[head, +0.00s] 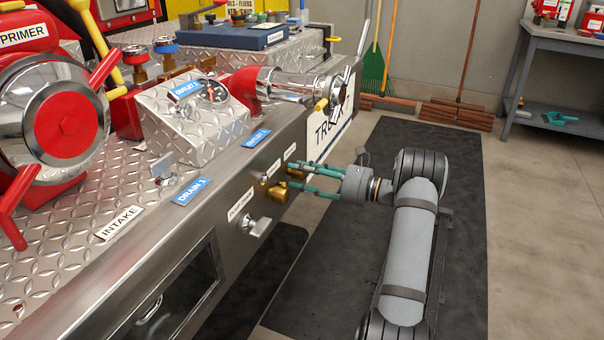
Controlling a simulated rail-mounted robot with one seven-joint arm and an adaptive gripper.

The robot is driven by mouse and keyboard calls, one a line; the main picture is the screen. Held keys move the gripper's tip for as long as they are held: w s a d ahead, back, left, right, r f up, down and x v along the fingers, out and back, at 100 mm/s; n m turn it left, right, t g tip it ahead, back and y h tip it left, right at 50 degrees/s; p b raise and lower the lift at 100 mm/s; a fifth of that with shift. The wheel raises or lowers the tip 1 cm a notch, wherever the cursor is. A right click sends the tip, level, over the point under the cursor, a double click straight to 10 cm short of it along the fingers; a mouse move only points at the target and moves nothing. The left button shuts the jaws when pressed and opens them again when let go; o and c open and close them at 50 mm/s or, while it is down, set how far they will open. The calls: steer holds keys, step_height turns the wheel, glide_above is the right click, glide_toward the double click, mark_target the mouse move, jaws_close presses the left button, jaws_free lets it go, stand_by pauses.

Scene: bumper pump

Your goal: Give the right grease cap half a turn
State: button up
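Two small brass caps stick out from the steel front face of the bumper. The left cap (278,193) is in plain view, just left of the lower fingertip. The right cap (295,174) shows only in part, between my fingers. My gripper (290,175) reaches in from the right, with its teal fingers apart, one above and one below the right cap. I cannot tell whether the fingers touch it. Its turn angle is too small to read.
A metal pull handle (258,227) sits below and left of the caps. The TRUCK plate (331,124) is to the right. Dark mat (430,165) covers open floor beside the bumper.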

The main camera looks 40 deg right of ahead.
steer(key=c, duration=0.9)
steer(key=shift+n, duration=0.4)
steer(key=o, duration=1.2)
steer(key=shift+c, duration=0.2)
steer(key=v, duration=1.2)
